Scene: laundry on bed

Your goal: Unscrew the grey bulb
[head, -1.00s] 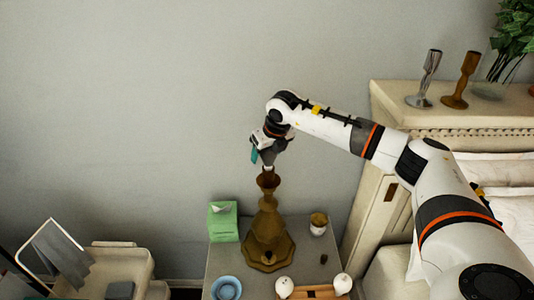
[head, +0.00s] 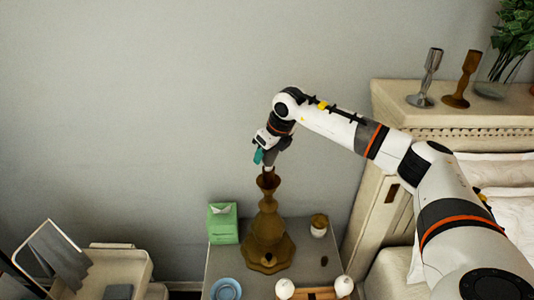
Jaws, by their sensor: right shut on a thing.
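A brown lamp base (head: 267,228) with a wide foot and a narrow neck stands upright on the grey bedside table (head: 229,263). My right gripper (head: 268,166) points down at the top of the lamp base. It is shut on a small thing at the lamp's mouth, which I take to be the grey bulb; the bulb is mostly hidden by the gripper. Two white round objects (head: 284,288) lie at the table's front edge beside a wooden tray (head: 319,295). My left gripper is not in view.
A green tissue box (head: 222,224) stands left of the lamp, with a blue dish (head: 226,289) in front. A small pot with a brown top (head: 319,225) stands at right. The bed headboard (head: 384,205) holds two candle holders.

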